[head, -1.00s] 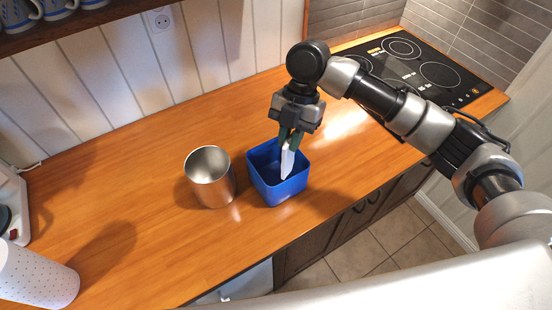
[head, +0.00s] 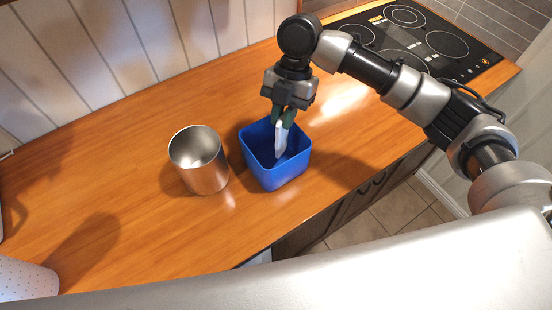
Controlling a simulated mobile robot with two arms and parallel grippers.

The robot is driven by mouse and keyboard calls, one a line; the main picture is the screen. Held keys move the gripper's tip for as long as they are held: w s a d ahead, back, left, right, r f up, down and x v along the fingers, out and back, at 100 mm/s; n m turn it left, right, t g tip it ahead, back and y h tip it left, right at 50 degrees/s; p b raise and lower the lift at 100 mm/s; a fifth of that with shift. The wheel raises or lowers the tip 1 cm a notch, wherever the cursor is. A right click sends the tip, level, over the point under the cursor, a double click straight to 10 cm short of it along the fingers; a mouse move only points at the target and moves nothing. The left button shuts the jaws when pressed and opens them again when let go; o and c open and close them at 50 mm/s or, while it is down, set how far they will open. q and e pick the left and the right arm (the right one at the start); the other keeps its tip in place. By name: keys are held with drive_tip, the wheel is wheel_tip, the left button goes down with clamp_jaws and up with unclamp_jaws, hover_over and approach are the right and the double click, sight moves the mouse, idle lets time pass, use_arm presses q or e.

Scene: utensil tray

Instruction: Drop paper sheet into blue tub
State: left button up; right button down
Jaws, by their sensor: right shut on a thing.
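A blue tub (head: 277,177) with an open top stands on the wooden counter near its front edge. My right gripper (head: 283,117) points down just above the tub's opening. It is shut on a white paper sheet (head: 281,141), which hangs nearly upright from the fingers. The sheet's lower part is inside the tub's opening. I cannot tell whether it touches the tub's floor or wall. My left gripper is not in view.
A silver metal can (head: 207,172), open at the top, stands just left of the tub. A black cooktop (head: 412,45) is at the back right. A white dotted cylinder (head: 25,280) stands at the lower left. The counter (head: 110,165) between is clear.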

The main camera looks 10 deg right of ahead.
drive_tip(key=shift+s, duration=0.15)
drive_tip(key=c, duration=1)
unclamp_jaws()
drive_tip(key=shift+c, duration=0.2)
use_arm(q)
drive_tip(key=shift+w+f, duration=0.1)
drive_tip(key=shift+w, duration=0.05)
use_arm(e)
drive_tip(key=shift+r, duration=0.25)
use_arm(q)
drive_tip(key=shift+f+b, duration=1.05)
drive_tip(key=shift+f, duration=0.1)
use_arm(e)
drive_tip(key=v, duration=1)
drive_tip(key=shift+r, duration=0.15)
